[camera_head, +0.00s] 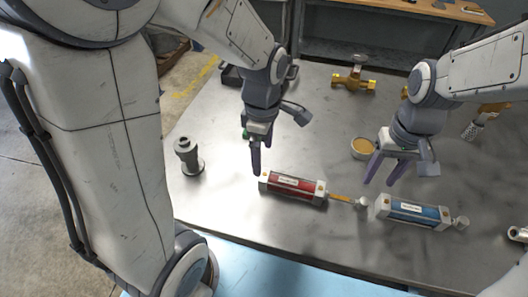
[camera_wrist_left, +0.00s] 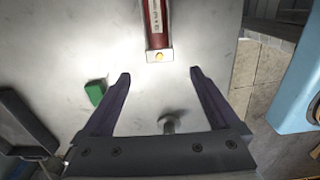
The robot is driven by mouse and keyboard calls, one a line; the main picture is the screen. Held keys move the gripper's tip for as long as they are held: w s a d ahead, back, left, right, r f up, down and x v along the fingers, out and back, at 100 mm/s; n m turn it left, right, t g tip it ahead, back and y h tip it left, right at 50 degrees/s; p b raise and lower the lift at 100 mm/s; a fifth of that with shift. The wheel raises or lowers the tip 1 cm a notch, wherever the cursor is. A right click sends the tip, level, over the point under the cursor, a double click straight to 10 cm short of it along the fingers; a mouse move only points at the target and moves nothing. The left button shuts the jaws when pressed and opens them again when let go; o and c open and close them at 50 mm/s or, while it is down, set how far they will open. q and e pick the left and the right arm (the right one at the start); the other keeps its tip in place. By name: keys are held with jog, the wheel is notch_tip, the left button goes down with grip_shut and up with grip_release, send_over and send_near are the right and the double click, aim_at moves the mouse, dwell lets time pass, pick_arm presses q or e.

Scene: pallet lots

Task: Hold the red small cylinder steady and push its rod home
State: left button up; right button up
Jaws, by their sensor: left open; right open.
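The red small cylinder (camera_head: 292,187) lies on the grey metal table, with a white label and pale end caps. Its rod (camera_head: 341,198) sticks out to the right and ends in a pale knob (camera_head: 361,203). My left gripper (camera_head: 256,172) is open and empty, above and just left of the cylinder's left end. In the left wrist view the red cylinder (camera_wrist_left: 157,22) shows at the top, beyond the open fingertips of the left gripper (camera_wrist_left: 160,76). My right gripper (camera_head: 382,182) is open and empty, above and behind the rod's knob and the blue cylinder (camera_head: 413,212).
The blue cylinder lies close to the right of the red rod's knob. A grey metal fitting (camera_head: 188,156) stands at the left, a round tan-filled dish (camera_head: 363,148) behind, and a brass valve (camera_head: 354,82) at the back. A green block (camera_wrist_left: 95,93) lies near the left gripper.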

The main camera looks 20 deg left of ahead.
aim_at(263, 174)
pick_arm(q)
notch_tip(263, 174, down, 10)
jog(key=shift+f, duration=0.2)
dwell(0.3)
grip_shut()
pick_arm(e)
grip_shut()
jog(key=s+d+r+m+y, duration=0.1)
jog(key=d+m+y, duration=0.3)
jog(key=m, duration=1.7)
jog(key=d, duration=0.3)
jog(key=shift+s+r+m+t, duration=0.15)
jog(key=shift+r+m+t, duration=0.15)
jog(key=shift+m, duration=0.1)
jog(key=shift+d+f, duration=0.1)
